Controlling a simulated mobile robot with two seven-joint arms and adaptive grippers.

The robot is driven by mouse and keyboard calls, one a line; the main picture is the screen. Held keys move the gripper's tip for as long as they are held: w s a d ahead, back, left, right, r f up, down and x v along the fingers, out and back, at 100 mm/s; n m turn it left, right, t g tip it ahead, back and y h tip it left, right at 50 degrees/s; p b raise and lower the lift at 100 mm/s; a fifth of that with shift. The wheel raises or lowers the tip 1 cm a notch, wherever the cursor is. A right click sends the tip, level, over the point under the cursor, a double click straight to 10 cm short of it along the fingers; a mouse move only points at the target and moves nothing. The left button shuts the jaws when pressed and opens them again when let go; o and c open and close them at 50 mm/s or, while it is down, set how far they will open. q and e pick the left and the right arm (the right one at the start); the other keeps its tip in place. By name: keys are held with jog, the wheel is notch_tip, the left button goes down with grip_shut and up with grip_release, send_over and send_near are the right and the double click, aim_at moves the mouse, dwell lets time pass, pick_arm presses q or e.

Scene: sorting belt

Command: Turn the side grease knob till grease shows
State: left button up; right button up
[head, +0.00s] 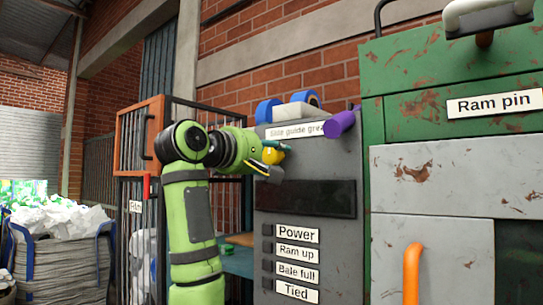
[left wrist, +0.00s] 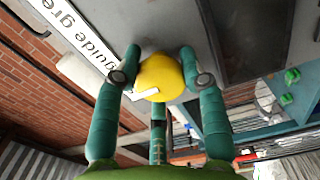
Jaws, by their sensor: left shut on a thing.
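The round yellow grease knob (head: 269,156) sits on the upper front of the grey control panel (head: 333,165), under the partly covered "Side guide grease" label (head: 294,131). My left gripper (head: 276,160) is at the knob, its fingers above and below it in the head view. In the left wrist view the fingers (left wrist: 160,68) close on both sides of the yellow knob (left wrist: 168,76), which has a white mark on its lower edge. The knob's back, against the panel, is hidden. My right gripper is in neither view.
Blue tape rolls (head: 264,111) and a purple cylinder (head: 340,123) are on the panel's top. Below the knob are a dark strip (head: 306,198) and several labels. The rusty green machine (head: 408,110) with an orange handle (head: 412,273) stands right; a barred cage (head: 137,190) stands left.

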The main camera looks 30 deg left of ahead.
pick_arm(q)
jog(key=shift+m, duration=0.3)
jog(key=m, duration=0.3)
jog(key=shift+m, duration=0.3)
jog(key=m, duration=0.4)
jog(key=shift+m, duration=0.3)
jog(key=m, duration=0.4)
jog(key=shift+r+m+p, duration=0.1)
jog(key=shift+m+p, duration=0.2)
jog(key=m+p, duration=0.1)
jog(key=m, duration=0.3)
jog(key=shift+m, duration=0.3)
jog(key=o, duration=1.2)
jog(key=shift+c, duration=0.2)
